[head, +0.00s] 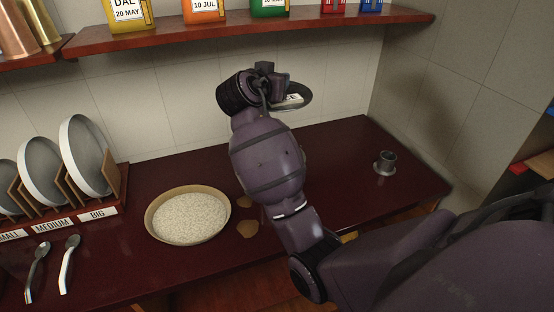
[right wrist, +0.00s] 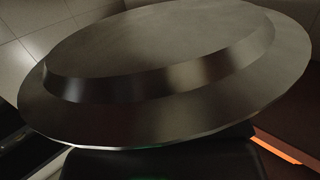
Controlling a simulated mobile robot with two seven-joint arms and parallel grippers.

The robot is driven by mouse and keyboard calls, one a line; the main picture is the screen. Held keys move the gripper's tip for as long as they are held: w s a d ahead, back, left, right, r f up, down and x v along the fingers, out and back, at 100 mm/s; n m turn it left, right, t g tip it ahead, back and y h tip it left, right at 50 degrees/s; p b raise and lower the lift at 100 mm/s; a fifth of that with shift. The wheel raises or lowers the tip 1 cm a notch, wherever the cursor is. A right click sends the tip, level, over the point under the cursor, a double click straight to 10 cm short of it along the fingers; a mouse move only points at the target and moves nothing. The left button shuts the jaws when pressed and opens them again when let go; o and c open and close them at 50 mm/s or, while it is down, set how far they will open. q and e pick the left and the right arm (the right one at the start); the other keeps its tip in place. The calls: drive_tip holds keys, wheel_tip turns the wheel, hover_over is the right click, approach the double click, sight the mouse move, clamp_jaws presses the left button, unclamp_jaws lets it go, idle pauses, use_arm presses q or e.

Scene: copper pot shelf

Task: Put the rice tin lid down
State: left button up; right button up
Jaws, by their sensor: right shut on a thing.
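My right gripper (head: 277,84) is held up above the back of the dark red counter, in front of the tiled wall. It is shut on the rice tin lid (head: 299,101), a round grey metal disc partly hidden behind the gripper. A white label with partly hidden letters shows at the lid. In the right wrist view the lid (right wrist: 165,85) fills most of the picture, with a raised flat middle and a wide rim, and appears clear of the counter. My left gripper is not in view.
A tan bowl (head: 154,228) of white grains stands on the counter (head: 340,190). Brown patches lie beside it. A small grey metal piece (head: 385,163) stands at the right. Plates in a rack (head: 112,209) and two spoons (head: 68,265) are left. A shelf (head: 200,34) with packets runs above.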

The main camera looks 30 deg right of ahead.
wheel_tip(320, 180, down, 20)
drive_tip(key=shift+r, duration=0.25)
idle(0.5)
drive_tip(key=shift+f+b, duration=0.3)
drive_tip(key=shift+b, duration=0.2)
drive_tip(key=o, duration=0.9)
drive_tip(key=shift+r, duration=0.1)
drive_tip(key=shift+o, duration=0.2)
